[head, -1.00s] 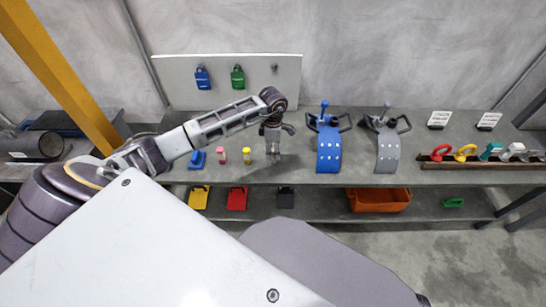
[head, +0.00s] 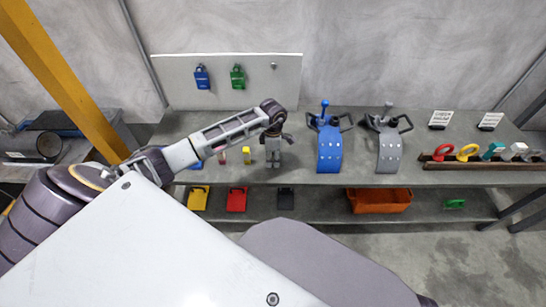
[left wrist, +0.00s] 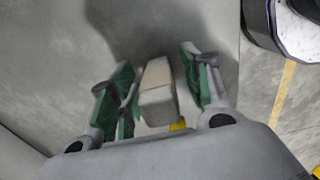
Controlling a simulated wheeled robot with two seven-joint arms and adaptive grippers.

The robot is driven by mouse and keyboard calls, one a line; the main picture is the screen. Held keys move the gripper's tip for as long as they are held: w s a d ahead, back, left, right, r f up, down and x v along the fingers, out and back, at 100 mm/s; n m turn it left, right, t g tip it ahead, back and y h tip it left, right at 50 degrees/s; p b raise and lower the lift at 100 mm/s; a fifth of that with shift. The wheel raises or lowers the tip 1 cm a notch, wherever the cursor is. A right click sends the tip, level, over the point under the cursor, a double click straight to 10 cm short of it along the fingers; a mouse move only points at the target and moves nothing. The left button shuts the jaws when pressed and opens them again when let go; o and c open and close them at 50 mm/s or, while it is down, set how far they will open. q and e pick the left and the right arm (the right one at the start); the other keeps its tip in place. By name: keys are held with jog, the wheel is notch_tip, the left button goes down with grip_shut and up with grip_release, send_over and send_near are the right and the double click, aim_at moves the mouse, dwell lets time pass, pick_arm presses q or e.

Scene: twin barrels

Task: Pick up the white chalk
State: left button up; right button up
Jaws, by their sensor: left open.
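The white chalk (left wrist: 157,92) is a pale, upright-looking block in the left wrist view. It stands between the two green-padded fingers of my left gripper (left wrist: 156,62), which are spread apart with a gap on each side. In the head view my left gripper (head: 273,162) points down over the front part of the bench. The chalk cannot be made out there, hidden by the gripper. My right gripper is in neither view.
A yellow piece (head: 246,154) and a pink piece (head: 222,158) stand just left of the gripper on the bench (head: 310,179). A blue curved stand (head: 328,155) and a grey one (head: 389,155) are to the right. An orange bin (head: 379,203) is on the lower shelf.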

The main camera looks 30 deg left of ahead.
pick_arm(q)
grip_shut()
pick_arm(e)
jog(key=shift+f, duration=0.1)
pick_arm(q)
jog(key=shift+r, duration=0.5)
notch_tip(320, 180, up, 8)
jog(key=shift+f+p, duration=0.15)
jog(key=shift+p, duration=0.8)
jog(key=shift+r, duration=0.65)
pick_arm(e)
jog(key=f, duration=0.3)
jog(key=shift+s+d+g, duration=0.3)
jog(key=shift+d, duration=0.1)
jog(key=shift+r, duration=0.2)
